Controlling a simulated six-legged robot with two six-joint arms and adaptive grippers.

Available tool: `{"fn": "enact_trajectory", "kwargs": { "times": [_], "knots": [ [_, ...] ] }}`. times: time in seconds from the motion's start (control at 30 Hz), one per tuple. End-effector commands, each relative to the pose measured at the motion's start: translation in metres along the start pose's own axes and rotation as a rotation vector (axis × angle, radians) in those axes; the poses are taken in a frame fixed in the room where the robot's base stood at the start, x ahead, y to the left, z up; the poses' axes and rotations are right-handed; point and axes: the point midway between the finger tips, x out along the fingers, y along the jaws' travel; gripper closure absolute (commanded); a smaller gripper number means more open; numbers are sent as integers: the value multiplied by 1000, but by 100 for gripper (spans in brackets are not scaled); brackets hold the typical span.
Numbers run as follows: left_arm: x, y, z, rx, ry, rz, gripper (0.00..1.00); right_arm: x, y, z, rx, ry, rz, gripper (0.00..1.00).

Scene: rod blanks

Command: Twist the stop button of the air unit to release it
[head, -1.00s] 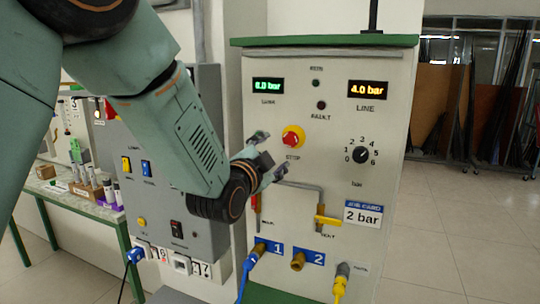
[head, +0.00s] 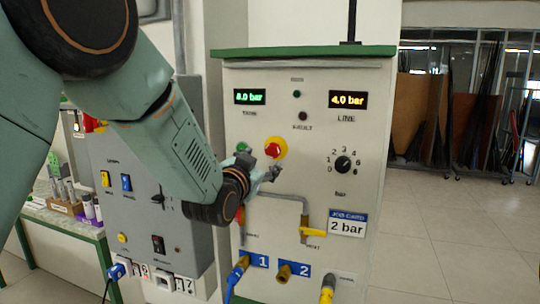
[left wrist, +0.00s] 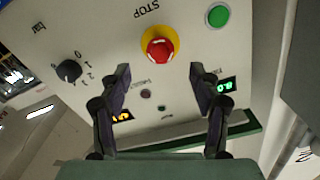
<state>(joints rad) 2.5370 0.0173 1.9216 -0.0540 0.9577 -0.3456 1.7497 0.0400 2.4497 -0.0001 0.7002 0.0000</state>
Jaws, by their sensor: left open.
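The red stop button (head: 273,149) sits on a yellow disc on the front of the air unit (head: 311,140). In the left wrist view the stop button (left wrist: 158,50) shows beyond and between the fingers, under the word STOP. I cannot tell any contact with the button. My right gripper is not in view.
A green button (left wrist: 218,16) is beside the stop button. A black dial (head: 343,164), a yellow-handled valve (head: 313,230) and hose ports (head: 284,272) are on the same panel. A grey switch box (head: 150,190) stands left. Open floor lies to the right.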

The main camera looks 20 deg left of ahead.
Motion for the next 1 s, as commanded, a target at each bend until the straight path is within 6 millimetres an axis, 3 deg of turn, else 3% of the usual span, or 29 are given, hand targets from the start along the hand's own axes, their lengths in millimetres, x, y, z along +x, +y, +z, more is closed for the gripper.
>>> {"fn": "enact_trajectory", "kwargs": {
  "times": [0.17,0.7,1.0],
  "knots": [
    [6,0,0,-42,-2,1,37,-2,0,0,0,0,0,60],
    [70,0,0,-38,-2,1,37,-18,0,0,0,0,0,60],
    [78,0,0,-37,-2,1,37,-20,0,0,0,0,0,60]
  ]
}}
